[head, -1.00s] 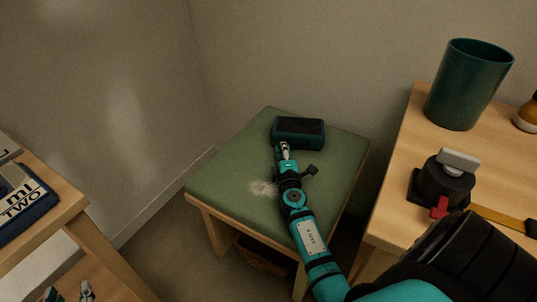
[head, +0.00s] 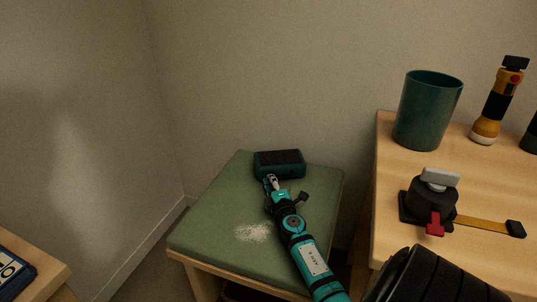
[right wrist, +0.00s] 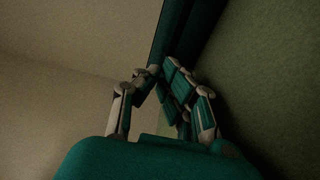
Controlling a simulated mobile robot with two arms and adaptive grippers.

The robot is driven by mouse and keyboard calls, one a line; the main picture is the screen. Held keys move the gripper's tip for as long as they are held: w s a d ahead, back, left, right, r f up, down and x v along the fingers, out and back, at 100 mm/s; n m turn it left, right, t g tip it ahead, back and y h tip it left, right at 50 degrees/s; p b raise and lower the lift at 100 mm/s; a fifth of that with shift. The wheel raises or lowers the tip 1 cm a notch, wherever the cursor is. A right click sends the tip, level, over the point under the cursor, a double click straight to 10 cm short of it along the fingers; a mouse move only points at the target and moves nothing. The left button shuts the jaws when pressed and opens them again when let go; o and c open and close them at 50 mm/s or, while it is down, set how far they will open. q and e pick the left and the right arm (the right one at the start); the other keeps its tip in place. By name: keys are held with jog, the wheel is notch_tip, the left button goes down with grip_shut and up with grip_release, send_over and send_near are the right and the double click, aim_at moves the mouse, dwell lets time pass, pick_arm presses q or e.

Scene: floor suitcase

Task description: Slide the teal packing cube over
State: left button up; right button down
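The teal packing cube (head: 279,170), a dark teal box with a black top, lies on the green cushion (head: 205,222) of a stool, near its back edge. My right gripper (head: 271,181) is low over the cushion at the cube's near left side. I cannot tell whether it touches the cube. In the right wrist view the fingers of my right gripper (right wrist: 157,72) come together at the tips with nothing seen held, and the cube (right wrist: 183,28) shows as a dark teal band beyond them. My left gripper is out of view.
A white patch (head: 253,232) marks the cushion. On the wooden table at right stand a teal bin (head: 428,112), a yellow flashlight (head: 495,105) and a black device (head: 431,202) with a red tab and yellow strap. Walls stand close behind the stool.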

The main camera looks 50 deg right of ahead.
jog(key=v, duration=1.2)
